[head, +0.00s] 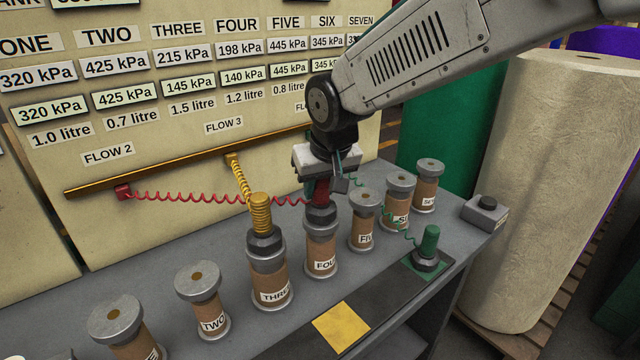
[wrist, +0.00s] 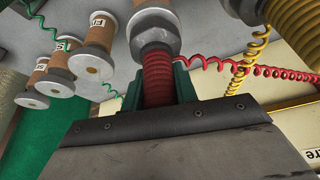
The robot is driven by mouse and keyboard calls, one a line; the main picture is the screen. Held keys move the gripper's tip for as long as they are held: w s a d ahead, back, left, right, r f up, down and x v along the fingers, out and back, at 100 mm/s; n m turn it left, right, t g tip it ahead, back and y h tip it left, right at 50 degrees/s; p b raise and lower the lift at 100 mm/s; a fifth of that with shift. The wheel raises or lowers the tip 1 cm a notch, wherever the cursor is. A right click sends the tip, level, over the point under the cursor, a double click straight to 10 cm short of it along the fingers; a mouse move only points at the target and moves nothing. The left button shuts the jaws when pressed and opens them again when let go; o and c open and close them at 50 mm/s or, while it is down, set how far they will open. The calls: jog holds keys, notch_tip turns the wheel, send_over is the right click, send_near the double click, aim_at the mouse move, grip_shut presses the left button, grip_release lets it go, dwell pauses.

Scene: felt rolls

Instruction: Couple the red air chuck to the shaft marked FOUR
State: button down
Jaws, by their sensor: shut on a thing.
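The red air chuck (head: 321,193) is upright in my gripper (head: 322,182), with its dark collar downward. The wrist view shows its ribbed red grip (wrist: 157,78) between the gripper's fingers (wrist: 158,90). The collar sits at the top of the shaft marked FOUR (head: 321,258), in line with it and seemingly touching. The collar hides the shaft's top, so I cannot tell whether it is locked on. A red coiled hose (head: 215,198) runs from the chuck to the rail at the left.
The yellow chuck (head: 261,213) stands on shaft THREE (head: 272,290). Shaft FIVE (head: 362,232) stands bare close at the right. The green chuck (head: 430,240) stands on the front strip, near an empty yellow square (head: 341,326). The pressure board (head: 190,100) rises behind.

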aim_at(326, 211)
jog(key=shift+f, duration=0.15)
jog(key=c, duration=1)
grip_release()
jog(key=shift+f, duration=0.1)
jog(key=shift+v, duration=3.9)
